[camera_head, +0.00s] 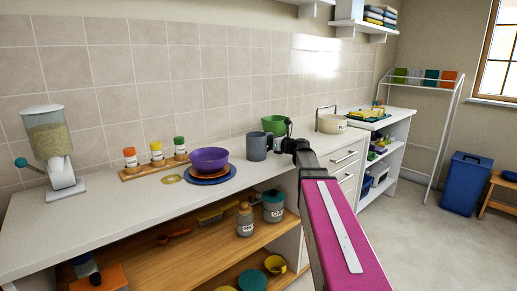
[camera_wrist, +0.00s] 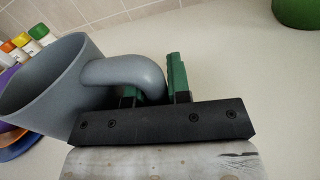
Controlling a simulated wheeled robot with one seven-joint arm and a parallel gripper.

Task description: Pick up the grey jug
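The grey jug (camera_head: 256,148) stands upright on the white counter, right of the purple bowl, in the head view; I cannot tell whether its base touches the counter. In the wrist view the jug (camera_wrist: 45,95) fills the left side, its thick handle (camera_wrist: 125,72) curving to the right. My gripper (camera_wrist: 155,92) has its two green fingers on either side of the handle, one inside the loop and one outside. They look closed against it, with the lower part of the inner finger hidden. In the head view my gripper (camera_head: 284,140) is beside the jug, its fingers hardly visible.
Spice jars (camera_head: 157,153) and a dispenser (camera_head: 48,145) are further left. A cream pan (camera_head: 331,123) is to the right.

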